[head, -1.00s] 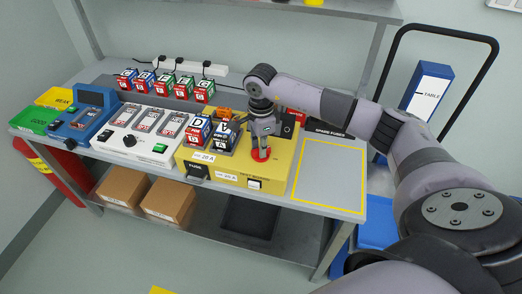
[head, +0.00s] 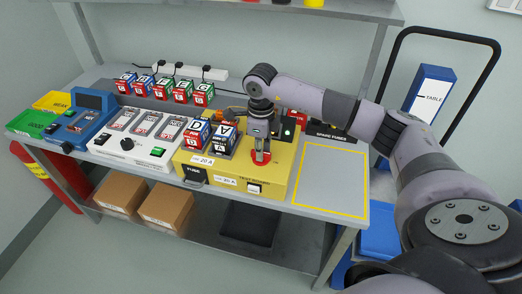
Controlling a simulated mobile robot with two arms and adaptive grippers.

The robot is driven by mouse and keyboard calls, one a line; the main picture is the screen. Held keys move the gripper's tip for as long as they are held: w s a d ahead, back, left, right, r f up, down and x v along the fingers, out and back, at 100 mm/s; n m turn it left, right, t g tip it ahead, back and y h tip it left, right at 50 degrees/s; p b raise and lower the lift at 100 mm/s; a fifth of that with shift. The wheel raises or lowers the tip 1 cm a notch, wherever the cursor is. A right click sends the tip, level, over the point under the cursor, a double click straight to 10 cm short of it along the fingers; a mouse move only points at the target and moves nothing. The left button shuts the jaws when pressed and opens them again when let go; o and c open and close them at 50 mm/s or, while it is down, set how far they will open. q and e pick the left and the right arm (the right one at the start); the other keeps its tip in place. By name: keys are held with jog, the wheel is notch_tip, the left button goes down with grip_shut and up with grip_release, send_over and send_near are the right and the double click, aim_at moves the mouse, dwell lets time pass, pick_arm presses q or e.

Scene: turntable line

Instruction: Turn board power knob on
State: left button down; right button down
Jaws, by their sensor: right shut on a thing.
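The yellow test board (head: 277,183) stands on the bench, right of the white unit. My right gripper (head: 261,157) points down at the red round knob (head: 254,161) on the board's top and is shut on it. The fingers hide most of the knob, so its pointer cannot be read. A black part (head: 288,128) behind the gripper shows a small green spot. My left gripper is not in view.
A white unit (head: 150,152) and a blue unit (head: 68,134) are further left. A yellow-outlined area (head: 330,180) at right is empty. Several small blocks (head: 163,88) line the back.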

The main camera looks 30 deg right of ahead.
dwell(0.4)
jog(key=c, duration=1.6)
grip_release()
notch_tip(320, 180, up, 12)
jog(key=shift+r, duration=0.1)
